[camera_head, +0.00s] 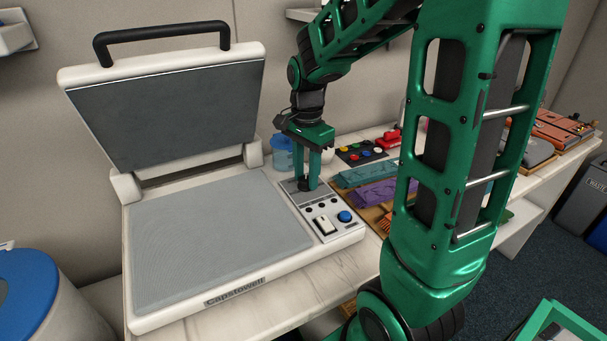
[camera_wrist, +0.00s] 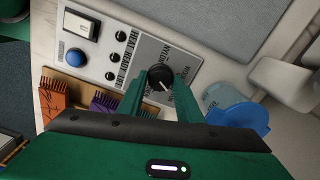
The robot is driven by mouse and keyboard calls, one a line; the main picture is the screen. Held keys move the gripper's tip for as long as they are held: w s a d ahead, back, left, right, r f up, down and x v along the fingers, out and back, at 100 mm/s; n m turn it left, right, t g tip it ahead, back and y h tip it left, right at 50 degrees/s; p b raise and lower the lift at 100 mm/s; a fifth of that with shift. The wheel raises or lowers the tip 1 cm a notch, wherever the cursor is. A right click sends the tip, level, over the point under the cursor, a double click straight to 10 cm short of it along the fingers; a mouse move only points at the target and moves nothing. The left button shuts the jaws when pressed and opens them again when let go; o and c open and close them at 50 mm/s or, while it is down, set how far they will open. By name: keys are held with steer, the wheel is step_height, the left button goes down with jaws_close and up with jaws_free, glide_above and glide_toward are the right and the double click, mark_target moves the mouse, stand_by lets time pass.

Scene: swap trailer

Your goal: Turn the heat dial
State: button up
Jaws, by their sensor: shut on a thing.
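The heat dial (camera_wrist: 160,78) is a round black knob with a pale pointer line, on the grey marked plate of the press's control panel (camera_wrist: 112,40). My gripper (camera_wrist: 160,85) is shut on the dial, with one green finger on each side of it in the wrist view. In the head view my gripper (camera_head: 309,183) reaches down onto the far end of the panel, and its fingers mostly hide the dial. The heat press (camera_head: 215,225) stands open on the counter, its lid (camera_head: 165,105) tilted up with a black handle.
A blue button (camera_head: 345,216) and a white rocker switch (camera_head: 324,224) sit on the same panel. A blue-lidded container (camera_wrist: 240,115) stands close beside my gripper. Purple (camera_head: 385,192) and teal pieces lie right of the press.

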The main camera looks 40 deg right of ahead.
mark_target(305, 178)
steer(key=o, duration=1)
steer(key=shift+w+a, duration=0.15)
steer(key=shift+w, duration=0.05)
steer(key=shift+s, duration=0.1)
step_height(305, 178, up, 11)
steer(key=shift+f, duration=0.1)
steer(key=s+d+f+n, duration=0.1)
steer(key=s+f+n, duration=0.2)
steer(key=s, duration=0.4)
steer(key=s+d+f+n, duration=0.1)
steer(key=s+f+n, duration=0.2)
steer(key=s, duration=0.5)
steer(key=s+d+f+n, duration=0.1)
steer(key=s+f+n, duration=0.1)
steer(key=s, duration=0.5)
steer(key=shift+s+d+f+n, duration=0.2)
steer(key=shift+f+n, duration=0.2)
steer(key=shift+n, duration=0.5)
